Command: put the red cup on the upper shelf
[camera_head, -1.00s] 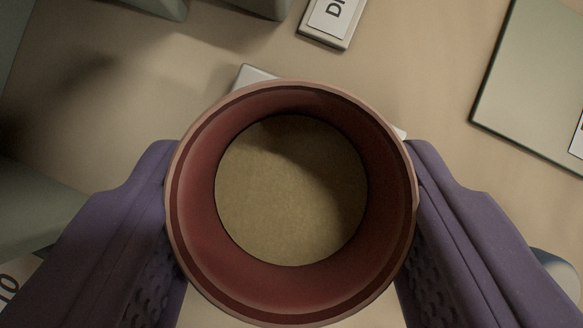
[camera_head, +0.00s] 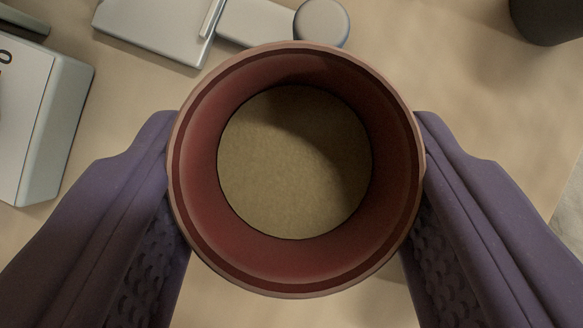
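The red cup (camera_head: 197,170) fills the middle of the view, seen from above. Its rim is round and pinkish, and its inside is dark red with a tan-brown round area at the bottom. My gripper (camera_head: 297,180) has a purple finger on each side of the cup, both touching its outer wall, so it is shut on the cup. The cup hides what lies straight below it. I cannot identify the upper shelf in this view.
Below is a beige surface (camera_head: 490,110). A grey-green box with a white label (camera_head: 50,125) is at the left. Flat grey pieces (camera_head: 160,25) and a round grey knob (camera_head: 321,22) lie at the top. A dark object (camera_head: 545,18) is at the top right.

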